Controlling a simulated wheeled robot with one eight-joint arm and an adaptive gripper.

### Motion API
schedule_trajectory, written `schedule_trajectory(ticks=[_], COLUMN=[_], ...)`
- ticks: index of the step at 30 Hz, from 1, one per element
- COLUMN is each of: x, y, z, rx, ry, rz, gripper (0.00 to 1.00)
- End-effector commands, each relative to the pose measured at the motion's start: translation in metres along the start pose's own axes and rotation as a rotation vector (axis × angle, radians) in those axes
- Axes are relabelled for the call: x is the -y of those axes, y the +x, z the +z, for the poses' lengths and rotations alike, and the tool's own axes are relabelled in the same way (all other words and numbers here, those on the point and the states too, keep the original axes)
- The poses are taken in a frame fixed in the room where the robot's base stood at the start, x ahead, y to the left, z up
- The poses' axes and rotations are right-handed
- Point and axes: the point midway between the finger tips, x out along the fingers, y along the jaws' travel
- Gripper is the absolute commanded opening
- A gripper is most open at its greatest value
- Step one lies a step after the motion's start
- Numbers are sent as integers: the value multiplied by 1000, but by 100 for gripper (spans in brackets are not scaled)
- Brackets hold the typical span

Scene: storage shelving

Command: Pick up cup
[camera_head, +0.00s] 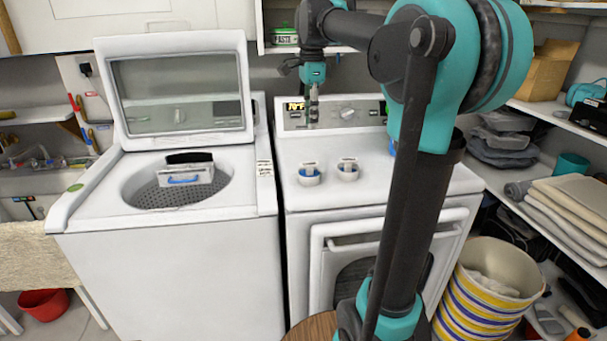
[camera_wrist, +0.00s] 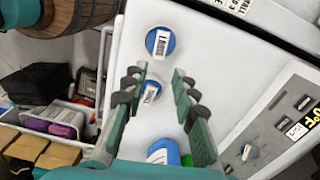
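Two small round white-and-blue containers with labels, which may be cups, stand on the dryer top, one on the left (camera_head: 309,176) and one on the right (camera_head: 348,171). Two round blue-rimmed items with barcode labels show in the wrist view, one farther up (camera_wrist: 160,42) and one between the fingers in the picture (camera_wrist: 151,91). A teal cup-like vessel (camera_head: 572,163) stands on the right shelf. My gripper (camera_head: 313,112) hangs above the back of the dryer. In the wrist view its green fingers (camera_wrist: 159,74) are apart with nothing held between them.
The open washer (camera_head: 180,245) stands left of the dryer (camera_head: 300,235), its lid raised. A blue item (camera_wrist: 163,152) lies near the gripper base in the wrist view. A striped basket (camera_head: 490,285) and loaded shelves are at right.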

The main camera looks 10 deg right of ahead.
Motion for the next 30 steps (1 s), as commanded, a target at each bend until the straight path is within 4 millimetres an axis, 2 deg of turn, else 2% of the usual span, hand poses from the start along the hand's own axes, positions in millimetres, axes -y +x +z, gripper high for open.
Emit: schedule_trajectory(ticks=[12, 16, 23, 30], x=[0, 0, 1, 2], y=[83, 100, 114, 147], z=[0, 0, 1, 3], rx=[0, 0, 0, 0], ry=[-2, -3, -3, -3], rz=[-1, -1, -1, -1], gripper=[28, 28, 28, 28])
